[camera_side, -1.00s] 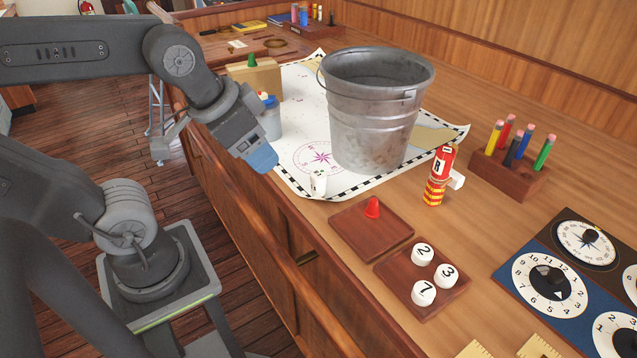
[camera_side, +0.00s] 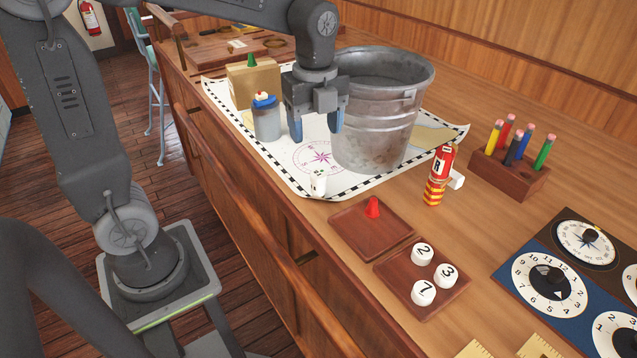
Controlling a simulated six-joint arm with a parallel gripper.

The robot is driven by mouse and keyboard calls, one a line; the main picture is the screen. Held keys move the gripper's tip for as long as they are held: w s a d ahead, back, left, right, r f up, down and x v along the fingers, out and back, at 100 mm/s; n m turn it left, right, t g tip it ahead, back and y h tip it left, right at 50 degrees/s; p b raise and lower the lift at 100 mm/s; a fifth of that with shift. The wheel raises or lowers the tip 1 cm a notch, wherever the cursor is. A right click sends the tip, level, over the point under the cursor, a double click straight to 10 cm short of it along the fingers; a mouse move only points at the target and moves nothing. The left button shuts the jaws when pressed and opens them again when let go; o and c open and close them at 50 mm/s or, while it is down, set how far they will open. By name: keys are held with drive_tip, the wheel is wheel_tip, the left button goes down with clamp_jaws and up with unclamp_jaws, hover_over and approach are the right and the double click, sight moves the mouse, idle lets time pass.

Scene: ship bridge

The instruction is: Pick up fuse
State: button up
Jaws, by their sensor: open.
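No object is plainly marked as the fuse, and I cannot tell for sure which one it is. A red cylinder with a white label (camera_side: 443,160) stands upright on a red-and-yellow banded piece (camera_side: 434,191), with a small white piece (camera_side: 457,180) beside it. A small white object with dark marks (camera_side: 318,184) is at the chart's near edge. My gripper (camera_side: 316,123) is open and points down over the chart, with its two blue-tipped fingers apart and nothing between them. It overlaps the bucket's left side in the picture, well away from the red cylinder.
The metal bucket (camera_side: 378,125) stands on the chart (camera_side: 285,162). A blue-lidded jar (camera_side: 267,122) is left of my gripper. A pen block (camera_side: 506,178) and dial panel (camera_side: 536,291) are at right.

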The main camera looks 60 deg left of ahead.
sight(319, 173)
wheel_tip(319, 173, down, 8)
drive_tip(key=shift+r, duration=0.25)
drive_tip(key=shift+w+d+f, duration=0.1)
drive_tip(key=shift+d+f, duration=0.05)
drive_tip(key=shift+f, duration=1.15)
drive_tip(key=shift+w+d+f, duration=0.1)
drive_tip(key=shift+d+f, duration=0.05)
drive_tip(key=shift+f, duration=1.15)
drive_tip(key=c, duration=1)
